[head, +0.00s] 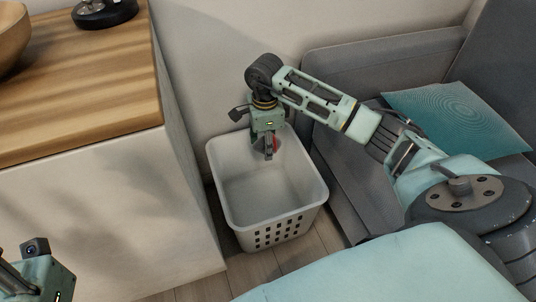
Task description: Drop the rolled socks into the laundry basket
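The laundry basket (267,230) is a light grey, open-topped plastic tub with rows of square holes low on its side. It stands upright on the floor. My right gripper (269,152) points down over the back part of the basket opening. A small red patch (276,145), possibly the rolled socks, shows right at its fingers and is mostly hidden by them. I cannot tell whether the fingers are shut on it. The bare basket floor shows in front of the gripper. At the lower left only part of my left arm's wrist shows; its fingers are out of view.
A white cabinet (100,210) with a wooden top stands close left of the basket, holding a wooden bowl (12,38) and a dark object (104,12). A grey sofa (375,65) with a teal cushion (455,115) is close on the right. The wall is behind.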

